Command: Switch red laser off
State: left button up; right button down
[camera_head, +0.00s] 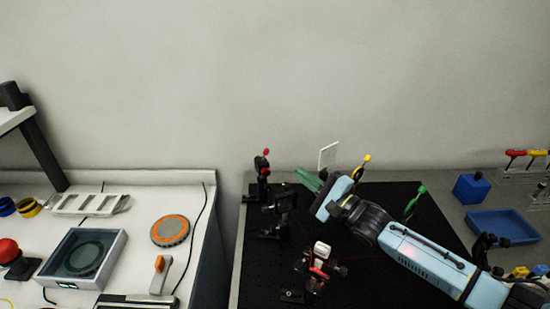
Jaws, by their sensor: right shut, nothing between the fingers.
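A black post-mounted device with a red ball tip (266,152) and a red spot below it stands at the back left corner of the black perforated board (255,285). It looks like the red laser; I cannot tell its switch state. My right arm comes in from the lower right across the board. My right gripper (308,180) is shut and empty, to the right of the red-tipped device and apart from it in the picture. Its fingertips are small and partly hidden behind the light blue hand. My left gripper is not in view.
Yellow-tipped (366,158) and green-tipped (421,189) levers rise behind my arm. Dark mounts (279,210) and a red-and-white optic (320,255) stand on the board. A white plate (328,155) is behind the hand. A blue tray (503,227) lies right; a white bench (140,230) is left.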

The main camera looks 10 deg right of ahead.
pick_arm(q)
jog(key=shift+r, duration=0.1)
pick_arm(e)
jog(key=x, duration=1)
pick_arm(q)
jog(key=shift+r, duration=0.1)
pick_arm(e)
jog(key=shift+s+r, duration=0.1)
jog(key=shift+s, duration=0.05)
